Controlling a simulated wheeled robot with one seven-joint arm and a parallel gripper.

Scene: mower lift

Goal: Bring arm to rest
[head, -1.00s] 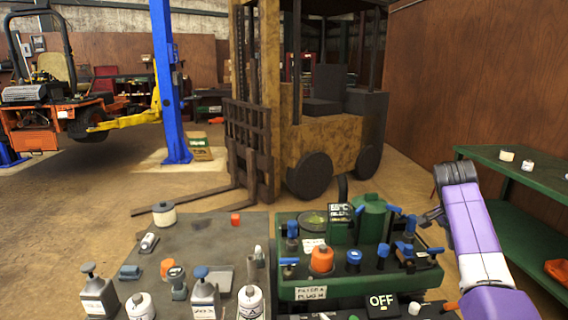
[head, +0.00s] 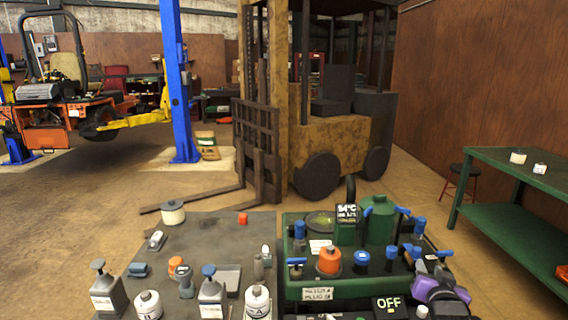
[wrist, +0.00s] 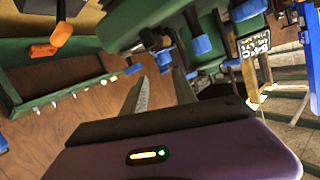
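My gripper (head: 437,272), with a purple body, is low at the right in the head view, beside the right end of the green machine (head: 290,291).
A grey bench top (head: 215,228) with several bottles stands left of the green machine. A green shelf table (head: 520,176) stands at the right, with floor between it and the machine. A forklift (head: 335,132) and a lifted orange mower (head: 45,136) stand behind.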

